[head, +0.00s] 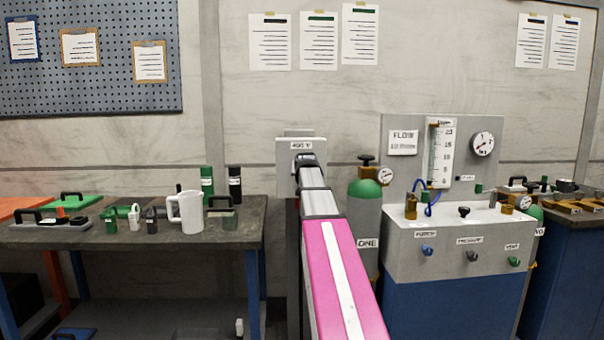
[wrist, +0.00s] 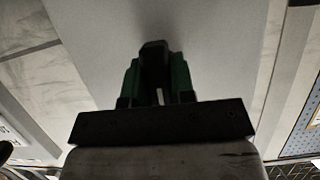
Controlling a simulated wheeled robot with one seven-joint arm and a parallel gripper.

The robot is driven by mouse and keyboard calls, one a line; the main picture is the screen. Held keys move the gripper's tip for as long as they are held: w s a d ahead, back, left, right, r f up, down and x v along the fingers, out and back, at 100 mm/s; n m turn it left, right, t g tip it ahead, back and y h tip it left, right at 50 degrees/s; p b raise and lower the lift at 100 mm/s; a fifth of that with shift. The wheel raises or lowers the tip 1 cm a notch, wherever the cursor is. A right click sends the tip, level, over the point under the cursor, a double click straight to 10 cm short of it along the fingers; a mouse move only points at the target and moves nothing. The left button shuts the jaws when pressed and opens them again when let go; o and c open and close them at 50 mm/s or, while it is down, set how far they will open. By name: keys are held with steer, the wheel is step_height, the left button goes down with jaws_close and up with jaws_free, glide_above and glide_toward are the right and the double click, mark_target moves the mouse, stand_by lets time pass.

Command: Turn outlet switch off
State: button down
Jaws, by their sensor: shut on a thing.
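The outlet box (head: 285,150) is a grey box with a white label, mounted upright between the left bench and the green-topped cylinder. Its pale face fills the middle of the wrist view (wrist: 215,45). My gripper (head: 307,160) is at the front of the box, and my pink arm hides the lower part. In the wrist view my gripper (wrist: 156,80) has its green-sided fingers closed around a dark knob-like switch (wrist: 153,50) that stands against the box face. The switch's exact angle is hard to tell because it is dark and partly covered by the fingers.
A bench (head: 150,237) at left holds a white mug (head: 188,212) and several small items. A gas cylinder (head: 364,220) stands close to the right of the box. A flow console (head: 455,240) with knobs stands further right. Papers hang on the wall above.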

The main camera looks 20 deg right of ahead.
steer(key=shift+f, duration=0.1)
stand_by(0.5)
steer(key=c, duration=1)
jaws_free()
steer(key=shift+o, duration=0.2)
steer(key=shift+s, duration=0.15)
steer(key=v, duration=1)
steer(key=shift+s+a+r, duration=0.15)
steer(key=shift+a+r, duration=0.1)
